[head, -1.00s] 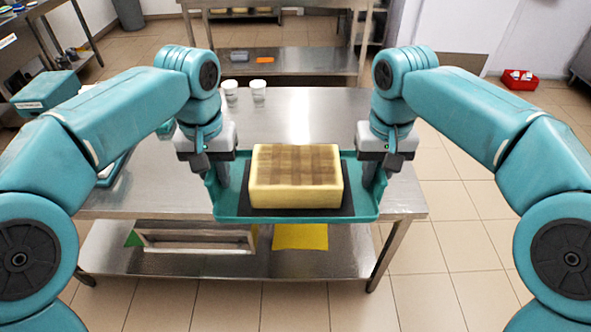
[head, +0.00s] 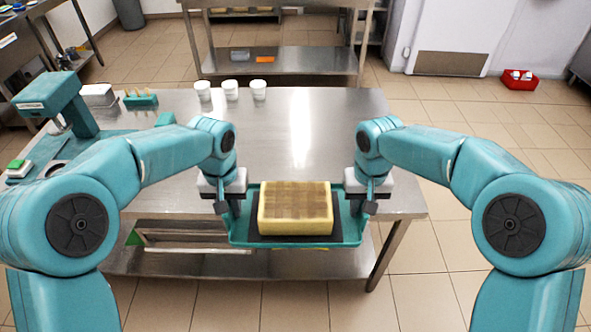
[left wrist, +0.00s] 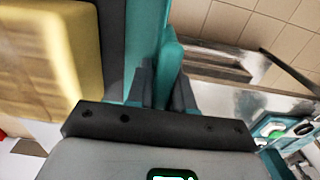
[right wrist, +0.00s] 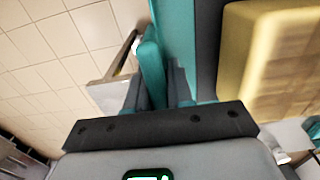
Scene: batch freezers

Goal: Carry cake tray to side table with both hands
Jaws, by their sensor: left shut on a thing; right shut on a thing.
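The teal cake tray (head: 290,241) carries a yellow cake (head: 295,208) with a brown checked top, on a dark mat. My left gripper (head: 228,207) is shut on the tray's left side wall. My right gripper (head: 362,207) is shut on its right side wall. The wrist views show the left fingers (left wrist: 160,90) and the right fingers (right wrist: 160,90) around the teal rim. The tray looks about level, in front of the steel table's near edge. The cake sits whole within the tray.
The steel table (head: 300,130) has white cups (head: 231,90) at the back and a teal machine (head: 58,95) at the left. Its middle top is clear. A lower shelf (head: 190,262) holds a frame. A red bin (head: 519,80) stands on the floor at right.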

